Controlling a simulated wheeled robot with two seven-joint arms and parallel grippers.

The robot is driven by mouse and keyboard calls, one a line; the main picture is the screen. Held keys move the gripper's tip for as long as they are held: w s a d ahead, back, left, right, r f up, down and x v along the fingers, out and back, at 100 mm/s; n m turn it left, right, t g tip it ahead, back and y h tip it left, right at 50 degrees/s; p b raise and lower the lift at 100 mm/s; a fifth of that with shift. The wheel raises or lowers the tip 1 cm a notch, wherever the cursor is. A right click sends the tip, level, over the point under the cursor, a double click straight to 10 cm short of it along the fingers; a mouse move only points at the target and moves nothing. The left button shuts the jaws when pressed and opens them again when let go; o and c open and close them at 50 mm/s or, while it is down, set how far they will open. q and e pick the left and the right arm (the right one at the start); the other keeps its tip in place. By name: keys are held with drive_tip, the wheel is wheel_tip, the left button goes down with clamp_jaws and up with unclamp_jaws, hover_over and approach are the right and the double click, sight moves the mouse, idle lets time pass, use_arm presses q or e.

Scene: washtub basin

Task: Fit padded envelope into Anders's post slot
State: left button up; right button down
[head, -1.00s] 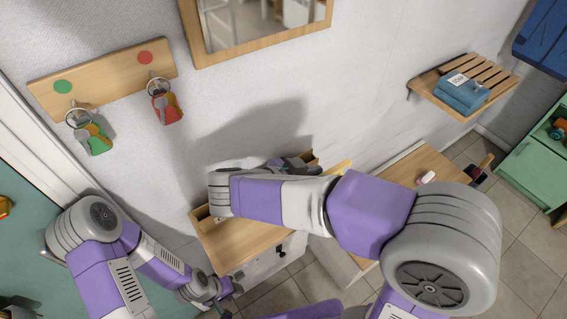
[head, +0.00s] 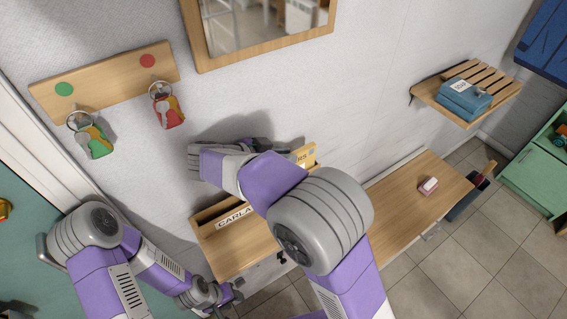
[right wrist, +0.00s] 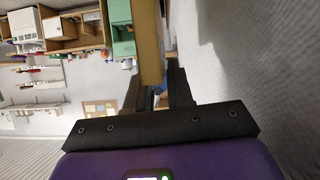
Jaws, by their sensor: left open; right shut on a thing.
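The padded envelope (head: 305,156) is yellow-tan with the dark letters "RS" showing, just above the right part of a wooden post rack (head: 205,213). My arm hides much of it. In the right wrist view, my right gripper (right wrist: 157,88) is shut on the envelope (right wrist: 150,40), seen nearly edge-on between the fingers. A rack label (head: 235,216) reads "CARLA"; my right arm covers the rest of the rack front, and I cannot read an Anders label. I cannot tell whether the envelope's lower edge is in a slot. My left gripper (head: 233,292) is open and empty, low by the cabinet.
A key board (head: 104,80) with two key sets and a mirror (head: 262,62) hang above. A slatted shelf (head: 478,70) with a blue parcel (head: 464,98) is at right. A wooden bench (head: 410,200) holds a small pinkish block (head: 428,186). The wall stands close behind the rack.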

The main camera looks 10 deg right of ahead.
wheel_tip(320, 180, down, 3)
drive_tip(key=shift+r, duration=0.2)
drive_tip(key=c, duration=1)
unclamp_jaws()
drive_tip(key=shift+r, duration=0.1)
drive_tip(key=p+v, duration=0.1)
drive_tip(key=v, duration=1.1)
drive_tip(key=shift+p, duration=0.35)
drive_tip(key=shift+s, duration=0.1)
